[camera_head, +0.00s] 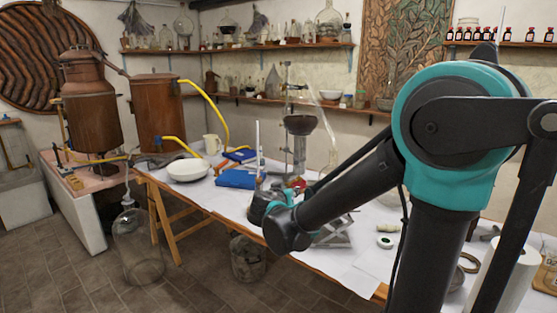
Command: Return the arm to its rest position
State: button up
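My arm (450,125), black with teal joint covers, fills the right side of the view. It bends at a raised teal elbow, and its forearm slopes down to the left over the table. My wrist (286,232) is above the table's front edge, with dark and teal parts just behind it. My gripper's fingers cannot be made out there, so I cannot see whether they are open or hold anything.
The white-covered table (228,200) holds a white bowl (188,170), a blue box (237,179), a lab stand (299,125) and a paper roll (510,275). A bucket (247,260) and glass jar (138,246) stand on the floor. Copper stills (90,110) are at left.

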jog(key=s+d+f+g, duration=0.3)
jog(key=s+d+f, duration=0.25)
jog(key=d, duration=0.25)
jog(key=s+d+f+g, duration=0.3)
jog(key=s+d+f, duration=0.2)
jog(key=d+f, duration=0.15)
jog(key=s+f+n+g+y, duration=0.1)
jog(key=s+f+g+y, duration=0.1)
jog(key=s+f, duration=0.2)
jog(key=s+d+f+g+y, duration=0.1)
jog(key=s+f, duration=0.3)
jog(key=s, duration=0.6)
jog(key=shift+s+n+g+y, duration=0.2)
jog(key=shift+n+g+y, duration=0.25)
jog(key=shift+y, duration=0.25)
